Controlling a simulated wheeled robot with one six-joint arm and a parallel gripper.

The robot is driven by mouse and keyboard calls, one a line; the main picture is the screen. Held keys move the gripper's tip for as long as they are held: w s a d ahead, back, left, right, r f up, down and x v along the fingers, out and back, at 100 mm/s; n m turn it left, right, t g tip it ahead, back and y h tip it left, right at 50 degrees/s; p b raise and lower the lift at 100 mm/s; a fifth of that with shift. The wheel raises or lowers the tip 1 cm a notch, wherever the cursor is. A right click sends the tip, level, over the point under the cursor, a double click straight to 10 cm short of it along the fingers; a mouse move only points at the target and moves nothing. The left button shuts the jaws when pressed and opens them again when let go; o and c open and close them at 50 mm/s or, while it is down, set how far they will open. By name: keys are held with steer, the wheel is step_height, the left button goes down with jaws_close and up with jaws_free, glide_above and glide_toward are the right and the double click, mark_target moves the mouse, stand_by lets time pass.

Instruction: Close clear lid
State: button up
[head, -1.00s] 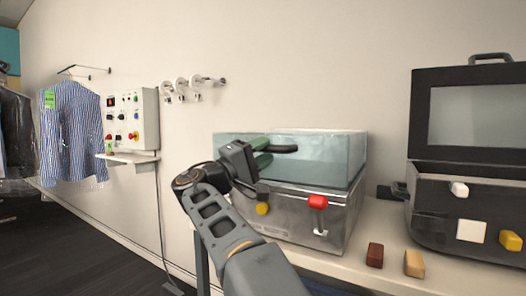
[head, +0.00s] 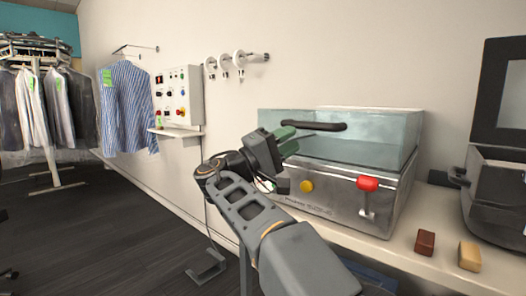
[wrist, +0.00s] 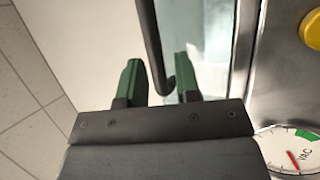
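The clear lid (head: 370,152) is a see-through box top over the silver machine base (head: 335,200). It looks level and low on the base, but I cannot tell if a gap is left. Its dark handle (head: 325,126) runs along the front. My gripper (head: 287,141) is at the handle's left end, with its green fingers apart. In the wrist view, the handle (wrist: 153,45) reaches down between the spread fingers of my gripper (wrist: 159,80), and its curved end lies near the right finger. Contact with the fingers is not clear.
The base front carries a yellow button (head: 306,186) and a red-topped lever (head: 367,184). A brown block (head: 425,242) and a tan block (head: 469,256) lie on the counter. A black case (head: 495,190) stands open at right. Floor at left is open.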

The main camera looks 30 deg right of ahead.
steer(key=p+v, duration=0.1)
steer(key=v, duration=0.7)
steer(key=shift+r+p, duration=0.1)
steer(key=shift+p, duration=0.2)
steer(key=s+d+n+t+y+p, duration=0.45)
steer(key=y+p, duration=0.65)
steer(key=p, duration=0.9)
steer(key=s+a+r+m+y+p, duration=0.1)
steer(key=s+a+y+p, duration=0.6)
steer(key=p, duration=1)
steer(key=shift+s+a+r+m+y, duration=0.3)
steer(key=shift+s+a+m+y, duration=0.15)
steer(key=shift+a+y, duration=1.6)
steer(key=shift+d+g+y, duration=0.25)
